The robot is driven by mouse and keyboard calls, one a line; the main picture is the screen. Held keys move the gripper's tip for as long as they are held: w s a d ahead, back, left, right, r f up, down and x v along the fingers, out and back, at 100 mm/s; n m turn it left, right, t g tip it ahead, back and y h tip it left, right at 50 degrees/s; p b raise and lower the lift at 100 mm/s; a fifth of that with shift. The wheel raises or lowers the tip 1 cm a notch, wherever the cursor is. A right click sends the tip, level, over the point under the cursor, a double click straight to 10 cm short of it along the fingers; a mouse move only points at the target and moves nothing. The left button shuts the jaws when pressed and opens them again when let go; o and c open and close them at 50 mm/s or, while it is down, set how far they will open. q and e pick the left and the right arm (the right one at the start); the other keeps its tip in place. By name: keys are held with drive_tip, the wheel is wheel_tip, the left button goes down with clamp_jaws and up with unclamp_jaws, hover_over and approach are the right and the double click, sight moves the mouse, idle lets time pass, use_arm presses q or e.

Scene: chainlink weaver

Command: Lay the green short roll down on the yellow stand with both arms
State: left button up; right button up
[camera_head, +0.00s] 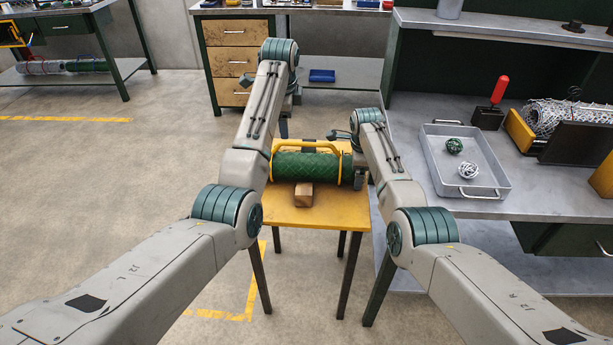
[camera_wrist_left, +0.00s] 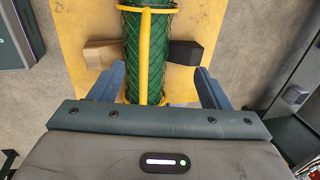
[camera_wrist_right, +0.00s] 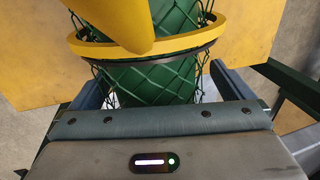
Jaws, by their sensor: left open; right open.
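The green short roll (camera_head: 312,168), wrapped in mesh and fitted with a yellow carry frame and handle (camera_head: 300,146), lies lengthwise left to right on the yellow stand (camera_head: 320,215). My left gripper (camera_wrist_left: 163,84) is open, its blue fingers on either side of the roll (camera_wrist_left: 139,45) near its left end. My right gripper (camera_wrist_right: 158,88) is open, its fingers on either side of the roll (camera_wrist_right: 150,82) near its right end, beside a yellow ring (camera_wrist_right: 195,42). The left fingertips are hidden by the arm in the head view.
Open floor lies left.

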use_arm(q)
drive_tip(key=v, duration=0.4)
drive_tip(key=shift+r, duration=0.1)
use_arm(e)
drive_tip(key=v, duration=1.2)
